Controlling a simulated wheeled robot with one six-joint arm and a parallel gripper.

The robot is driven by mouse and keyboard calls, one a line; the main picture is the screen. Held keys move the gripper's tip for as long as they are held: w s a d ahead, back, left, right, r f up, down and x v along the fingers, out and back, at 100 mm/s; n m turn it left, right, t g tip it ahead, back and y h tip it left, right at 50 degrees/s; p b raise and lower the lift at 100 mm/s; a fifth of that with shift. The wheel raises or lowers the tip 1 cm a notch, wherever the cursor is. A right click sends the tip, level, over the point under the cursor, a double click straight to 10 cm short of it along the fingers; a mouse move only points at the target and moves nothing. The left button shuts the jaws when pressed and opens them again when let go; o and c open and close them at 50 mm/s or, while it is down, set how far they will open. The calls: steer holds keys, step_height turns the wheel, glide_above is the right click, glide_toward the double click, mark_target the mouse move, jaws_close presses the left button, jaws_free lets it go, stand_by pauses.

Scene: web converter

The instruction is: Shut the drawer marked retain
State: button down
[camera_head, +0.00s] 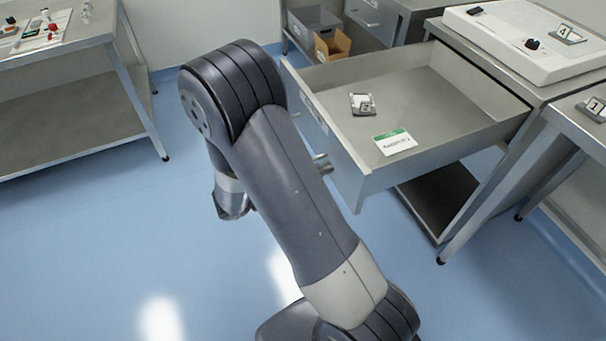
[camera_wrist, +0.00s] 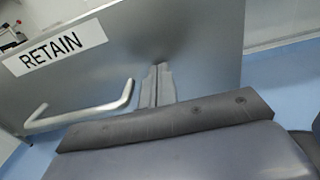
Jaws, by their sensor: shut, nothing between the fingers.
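The drawer marked RETAIN (camera_head: 345,165) is pulled far out of its steel bench in the head view. Its grey front fills much of the wrist view (camera_wrist: 200,50), with the RETAIN label (camera_wrist: 55,48) at upper left and a bar handle (camera_wrist: 85,112) below. My gripper (camera_wrist: 158,72) is shut and empty, its fingertips at the drawer front, right of the handle. I cannot tell whether they touch it. A small tagged grey item (camera_head: 362,104) and a green-and-white card (camera_head: 395,142) lie inside the drawer.
A white device (camera_head: 525,45) stands on the bench above the drawer. Another steel table (camera_head: 75,120) stands at the left. Behind the drawer are a grey bin (camera_head: 314,22) and an open cardboard box (camera_head: 333,45). The blue floor (camera_head: 100,250) at lower left is clear.

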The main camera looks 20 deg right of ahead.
steer(key=shift+d, duration=0.4)
steer(key=shift+d, duration=0.15)
